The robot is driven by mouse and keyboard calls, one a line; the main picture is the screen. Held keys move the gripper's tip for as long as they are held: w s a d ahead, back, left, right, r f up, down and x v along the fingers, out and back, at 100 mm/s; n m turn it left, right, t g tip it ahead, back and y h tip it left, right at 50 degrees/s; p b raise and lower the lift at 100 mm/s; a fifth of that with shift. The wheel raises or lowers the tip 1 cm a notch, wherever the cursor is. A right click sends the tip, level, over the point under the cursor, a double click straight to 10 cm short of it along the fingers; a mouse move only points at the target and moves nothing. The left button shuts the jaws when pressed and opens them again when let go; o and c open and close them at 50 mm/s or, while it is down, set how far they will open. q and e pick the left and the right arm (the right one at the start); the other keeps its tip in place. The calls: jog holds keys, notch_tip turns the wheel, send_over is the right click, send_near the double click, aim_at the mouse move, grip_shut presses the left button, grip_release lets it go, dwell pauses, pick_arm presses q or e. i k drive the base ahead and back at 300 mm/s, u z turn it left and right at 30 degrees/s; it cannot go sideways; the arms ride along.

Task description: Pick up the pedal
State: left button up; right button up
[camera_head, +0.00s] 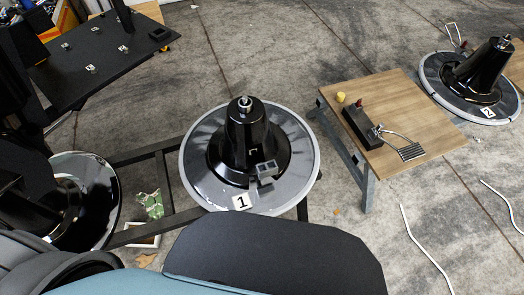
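A metal pedal (410,151) with a ribbed plate and thin bent stem lies on the wooden table (430,110) at the right. Its stem runs to a black box-shaped part (361,127) with a red knob. A black chair base (245,140) on a round grey disc, labelled 1, stands in the middle. A small grey block-like part (265,172) sits at its front. I cannot make out either of my grippers in this view.
A second base (478,75), labelled 2, stands at the far right. A yellow piece (340,97) is at the table's left edge. A dark chair part (275,260) covers the bottom. White bent rods (424,250) lie on the floor. A black table (100,55) is at upper left.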

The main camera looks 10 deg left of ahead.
aim_at(414, 151)
jog(key=z, duration=2.25)
jog(key=i, duration=2.4)
jog(key=u, duration=3.45)
